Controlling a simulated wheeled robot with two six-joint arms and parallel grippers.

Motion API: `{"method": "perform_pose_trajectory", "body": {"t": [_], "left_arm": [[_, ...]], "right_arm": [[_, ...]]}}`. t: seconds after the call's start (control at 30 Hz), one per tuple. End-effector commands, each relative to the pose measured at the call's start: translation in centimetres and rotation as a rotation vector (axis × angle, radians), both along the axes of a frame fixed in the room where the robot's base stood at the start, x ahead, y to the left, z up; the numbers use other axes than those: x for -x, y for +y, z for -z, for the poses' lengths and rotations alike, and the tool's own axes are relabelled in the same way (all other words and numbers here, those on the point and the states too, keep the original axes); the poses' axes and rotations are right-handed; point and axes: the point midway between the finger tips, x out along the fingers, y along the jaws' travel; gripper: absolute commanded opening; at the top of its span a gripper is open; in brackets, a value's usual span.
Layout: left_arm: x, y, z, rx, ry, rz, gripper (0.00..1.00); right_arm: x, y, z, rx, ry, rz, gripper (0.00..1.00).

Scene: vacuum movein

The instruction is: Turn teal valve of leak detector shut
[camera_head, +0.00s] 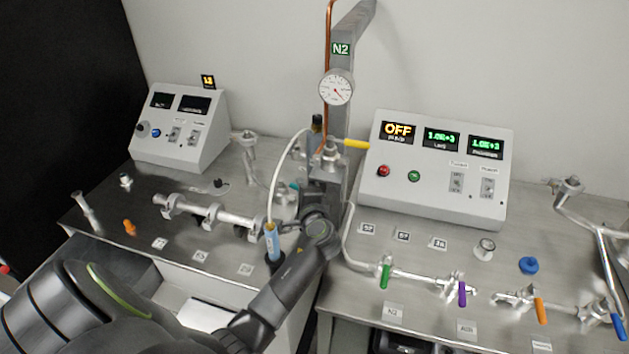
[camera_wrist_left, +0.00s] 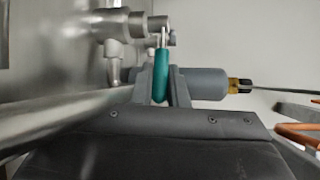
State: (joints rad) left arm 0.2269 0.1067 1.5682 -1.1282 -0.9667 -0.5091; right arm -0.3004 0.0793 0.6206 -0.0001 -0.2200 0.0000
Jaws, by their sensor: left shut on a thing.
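The teal valve handle (camera_wrist_left: 160,85) shows in the left wrist view, pointing down from a metal pivot on a steel pipe fitting (camera_wrist_left: 128,25). My left gripper (camera_wrist_left: 162,72) has one finger on each side of the handle and is shut on it. In the head view, the left gripper (camera_head: 300,192) is at the back of the left bench, beside the steel post. There only a small bit of the teal handle (camera_head: 293,186) shows; my wrist hides most of the valve. My right gripper is in neither view.
A grey console (camera_head: 180,128) stands at the back left. A blue cylinder with a white hose (camera_head: 271,242) rises close to my left forearm. A steel post (camera_head: 340,90) with a gauge stands behind the gripper. The right bench holds a console (camera_head: 440,165) and green, purple, orange and blue valve handles.

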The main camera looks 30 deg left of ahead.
Motion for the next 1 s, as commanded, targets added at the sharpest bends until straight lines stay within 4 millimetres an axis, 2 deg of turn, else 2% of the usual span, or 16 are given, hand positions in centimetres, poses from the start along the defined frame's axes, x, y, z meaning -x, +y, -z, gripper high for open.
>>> {"method": "perform_pose_trajectory", "body": {"t": [0.1,0.4,0.43,0.6,1.0], "left_arm": [[0.73,0.80,-0.03,0.000,0.004,0.011,0.00],[0.76,0.85,0.07,0.001,0.001,0.014,0.00],[0.76,0.85,0.07,0.001,0.001,0.014,0.15],[0.75,0.82,0.04,0.001,0.001,0.014,0.35],[0.66,0.76,0.02,0.001,-0.001,0.014,0.35]], "right_arm": [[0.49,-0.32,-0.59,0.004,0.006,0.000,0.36],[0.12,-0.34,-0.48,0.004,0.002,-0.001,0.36],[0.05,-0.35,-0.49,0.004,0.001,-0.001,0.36],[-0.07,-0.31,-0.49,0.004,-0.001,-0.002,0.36],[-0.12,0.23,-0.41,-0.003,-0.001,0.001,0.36]]}}
